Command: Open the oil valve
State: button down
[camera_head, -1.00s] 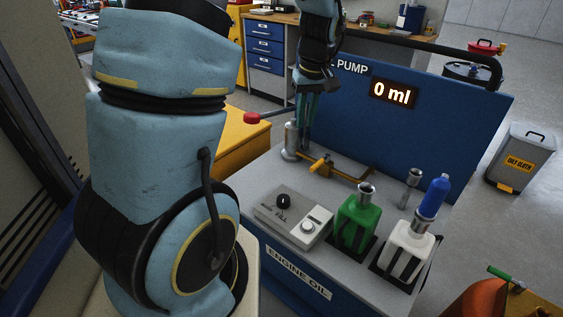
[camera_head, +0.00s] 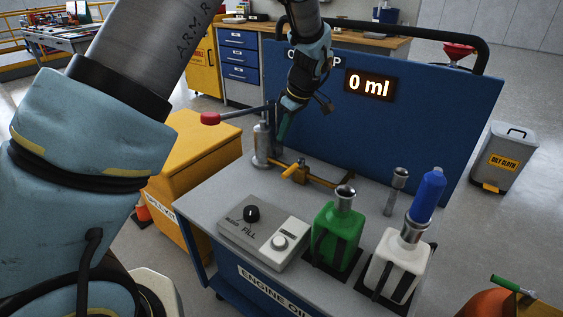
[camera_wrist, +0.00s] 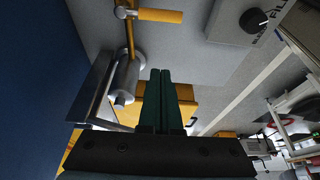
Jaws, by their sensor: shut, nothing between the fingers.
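The oil valve is a yellow handle (camera_head: 295,172) on a brass pipe (camera_head: 335,180) that runs low over the grey cart top. It also shows at the top of the wrist view (camera_wrist: 160,15). A silver pump cylinder (camera_head: 261,147) stands at the pipe's left end, with a lever ending in a red grip (camera_head: 210,119). My gripper (camera_head: 281,132) is shut and empty, its green fingers just right of the cylinder and above and behind the valve handle. The lower fingers are partly hidden in the head view.
A blue panel (camera_head: 430,120) reading 0 ml rises behind the pipe. A fill control box (camera_head: 260,230), a green bottle (camera_head: 337,240) and a white bottle (camera_head: 402,262) stand in front. A yellow cabinet (camera_head: 190,155) is left of the cart.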

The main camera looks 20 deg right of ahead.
aim_at(293, 170)
notch_tip(293, 170, down, 10)
jog(key=p, duration=0.2)
jog(key=shift+s, duration=0.25)
jog(key=shift+d+f, duration=0.1)
jog(key=shift+d, duration=0.05)
dwell(0.4)
